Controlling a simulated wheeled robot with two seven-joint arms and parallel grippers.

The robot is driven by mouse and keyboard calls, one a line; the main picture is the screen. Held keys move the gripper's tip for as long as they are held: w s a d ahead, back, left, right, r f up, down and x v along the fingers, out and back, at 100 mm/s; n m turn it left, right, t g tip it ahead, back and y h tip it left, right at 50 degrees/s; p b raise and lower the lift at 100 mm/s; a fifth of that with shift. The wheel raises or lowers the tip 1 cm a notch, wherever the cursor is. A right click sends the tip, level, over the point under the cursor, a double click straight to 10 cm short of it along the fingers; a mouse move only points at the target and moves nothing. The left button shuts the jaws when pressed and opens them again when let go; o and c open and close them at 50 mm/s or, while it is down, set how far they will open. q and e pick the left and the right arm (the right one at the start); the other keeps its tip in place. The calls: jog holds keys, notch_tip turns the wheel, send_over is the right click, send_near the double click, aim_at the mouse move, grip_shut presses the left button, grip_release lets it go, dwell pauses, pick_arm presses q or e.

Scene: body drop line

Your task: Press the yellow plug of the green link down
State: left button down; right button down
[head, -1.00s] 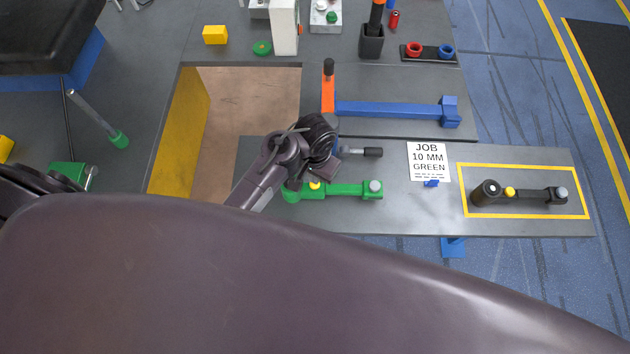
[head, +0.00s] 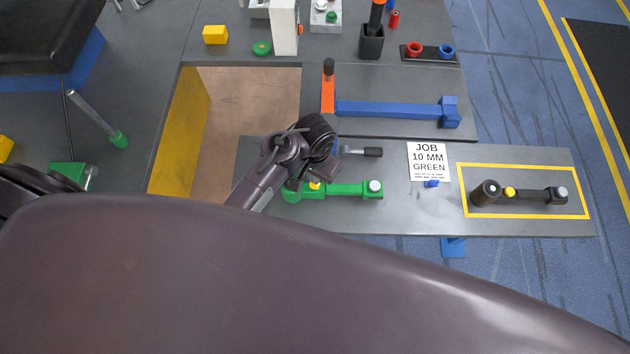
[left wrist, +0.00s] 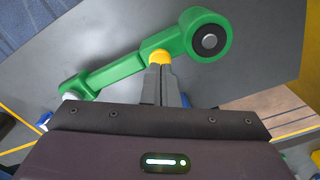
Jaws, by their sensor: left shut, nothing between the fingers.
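The green link (head: 350,189) lies on the grey bench top, with a round ringed boss at its left end and a pale cap at its right end. Its yellow plug (head: 315,185) shows just below my left gripper (head: 320,174). In the left wrist view the green link (left wrist: 122,70) runs diagonally, and the yellow plug (left wrist: 160,57) sits on its arm near the big boss. My left gripper (left wrist: 161,68) is shut and empty, its fingertips at the plug. I cannot tell whether they press on it. My right gripper is not in view.
A black link (head: 535,195) with a yellow plug lies in a yellow-outlined area at the right. A job sign (head: 428,160) reads 10 MM GREEN. A dark-handled tool (head: 362,152) lies behind the green link. An orange and blue part (head: 390,109) lies farther back. An opening (head: 235,130) is to the left.

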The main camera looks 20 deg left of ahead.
pick_arm(q)
jog(key=shift+f+b, duration=0.35)
jog(key=shift+f, duration=0.35)
jog(key=shift+f+b, duration=0.5)
jog(key=shift+f, duration=0.45)
notch_tip(320, 180, up, 4)
jog(key=p, duration=0.3)
jog(key=shift+f, duration=0.15)
jog(key=shift+r, duration=2.75)
